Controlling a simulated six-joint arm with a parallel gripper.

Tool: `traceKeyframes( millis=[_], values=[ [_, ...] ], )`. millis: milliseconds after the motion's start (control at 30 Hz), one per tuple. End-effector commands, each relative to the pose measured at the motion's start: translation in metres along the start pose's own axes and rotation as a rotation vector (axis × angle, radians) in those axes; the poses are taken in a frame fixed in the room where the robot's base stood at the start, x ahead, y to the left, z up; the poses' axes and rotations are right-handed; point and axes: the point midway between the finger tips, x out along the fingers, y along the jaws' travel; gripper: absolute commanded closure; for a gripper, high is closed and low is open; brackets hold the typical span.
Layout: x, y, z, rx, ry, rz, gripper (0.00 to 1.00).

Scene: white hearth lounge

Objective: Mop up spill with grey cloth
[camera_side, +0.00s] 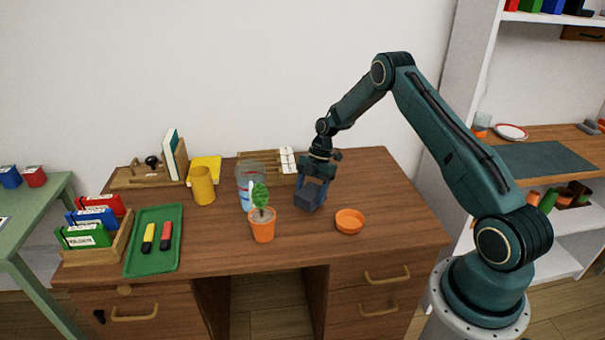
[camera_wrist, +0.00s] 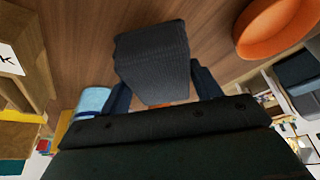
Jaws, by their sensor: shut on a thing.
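The grey cloth (camera_side: 308,199) looks like a dark, folded block. My gripper (camera_side: 316,184) points down over the desk and is shut on it. In the wrist view the cloth (camera_wrist: 152,58) sits between the two fingers of my gripper (camera_wrist: 162,84), its ribbed face toward the camera. The cloth is at or just above the desk top; I cannot tell whether it touches. I cannot make out a spill in either view; the cloth and gripper hide part of the desk.
On the desk (camera_side: 390,210), an orange bowl (camera_side: 350,224) stands right of the cloth and a potted plant (camera_side: 262,228) to its left. A clear container (camera_side: 247,172) and yellow cup (camera_side: 202,188) stand farther left, with a green tray (camera_side: 155,255). Bare desk lies right of the bowl.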

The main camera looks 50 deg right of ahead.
Motion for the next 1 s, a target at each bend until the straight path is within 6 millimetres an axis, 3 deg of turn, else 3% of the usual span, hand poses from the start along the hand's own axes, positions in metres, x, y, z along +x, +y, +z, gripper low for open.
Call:
traceKeyframes(
  millis=[600,1000],
  values=[
    [-0.048,-0.001,-0.02,0.003,0.001,-0.004,0.55],
    [-0.052,-0.001,-0.022,0.002,0.002,-0.004,0.55]
  ],
)
